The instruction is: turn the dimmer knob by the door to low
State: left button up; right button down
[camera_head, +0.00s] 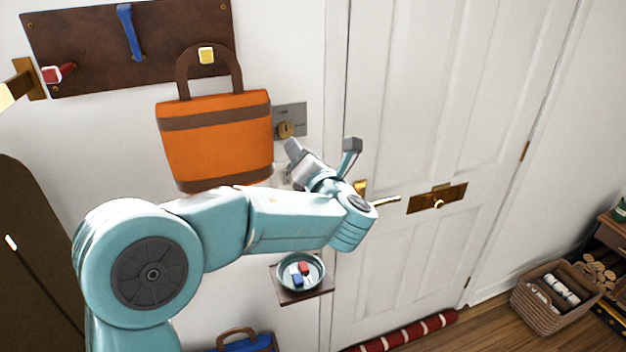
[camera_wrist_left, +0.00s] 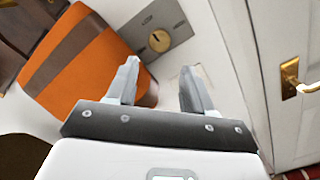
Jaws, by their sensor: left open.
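The dimmer knob (camera_head: 285,130) is a round brass knob on a grey wall plate (camera_head: 291,110), left of the white door (camera_head: 430,120). It also shows in the left wrist view (camera_wrist_left: 159,40), ahead of the fingers, with its plate (camera_wrist_left: 150,20) tilted. A dark mark shows on the knob's face. My left gripper (camera_head: 322,150) is open and empty, below and to the right of the knob in the head view. In the left wrist view its two fingers (camera_wrist_left: 160,85) are spread apart, short of the knob. My right gripper is not in view.
An orange bag (camera_head: 217,140) hangs from a peg board (camera_head: 80,45) close to the plate's left. The door handle (camera_head: 380,200) is right of my gripper. A small shelf with a dish (camera_head: 300,271) is below my forearm. A basket (camera_head: 553,293) stands at lower right.

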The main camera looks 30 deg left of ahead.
pick_arm(q)
jog(key=b+v, duration=0.1)
jog(key=v, duration=0.5)
jog(key=shift+s+d, duration=0.15)
